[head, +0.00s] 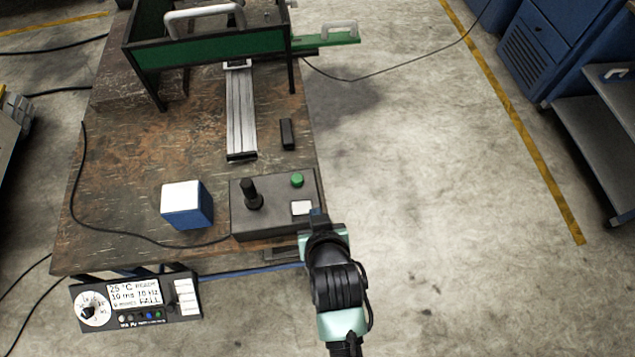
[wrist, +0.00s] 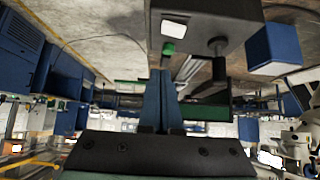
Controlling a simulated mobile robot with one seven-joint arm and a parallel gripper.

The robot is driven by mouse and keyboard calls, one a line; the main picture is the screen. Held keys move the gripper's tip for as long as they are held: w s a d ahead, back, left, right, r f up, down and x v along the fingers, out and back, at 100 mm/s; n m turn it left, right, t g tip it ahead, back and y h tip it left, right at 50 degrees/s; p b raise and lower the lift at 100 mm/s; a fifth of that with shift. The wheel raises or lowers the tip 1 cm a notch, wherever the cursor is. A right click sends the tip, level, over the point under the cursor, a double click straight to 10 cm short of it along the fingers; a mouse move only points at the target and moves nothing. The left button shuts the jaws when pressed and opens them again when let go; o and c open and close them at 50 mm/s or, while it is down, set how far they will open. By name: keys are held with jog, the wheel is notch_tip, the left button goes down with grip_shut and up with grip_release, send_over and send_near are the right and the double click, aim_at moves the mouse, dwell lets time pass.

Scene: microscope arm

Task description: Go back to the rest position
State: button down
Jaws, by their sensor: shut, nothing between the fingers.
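My gripper (head: 318,217) is at the right front corner of the workbench in the head view, close to the grey control box (head: 265,222). The box carries a black joystick (head: 250,195), a green button (head: 297,180) and a white square (head: 302,208). In the wrist view, my gripper's blue fingers (wrist: 160,100) are together with nothing between them. The control box (wrist: 200,22) shows upside down beyond the fingertips. I cannot tell whether the fingers touch the box.
A blue-and-white cube (head: 187,208) and a small black block (head: 287,134) stand on the brown bench (head: 130,170). A green frame (head: 210,45) with a metal rail (head: 241,115) is at the back. A display panel (head: 135,300) hangs at the front. Open floor lies right.

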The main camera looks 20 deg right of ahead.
jog(key=shift+s+r, duration=0.2)
jog(key=shift+r, duration=0.1)
dwell(0.4)
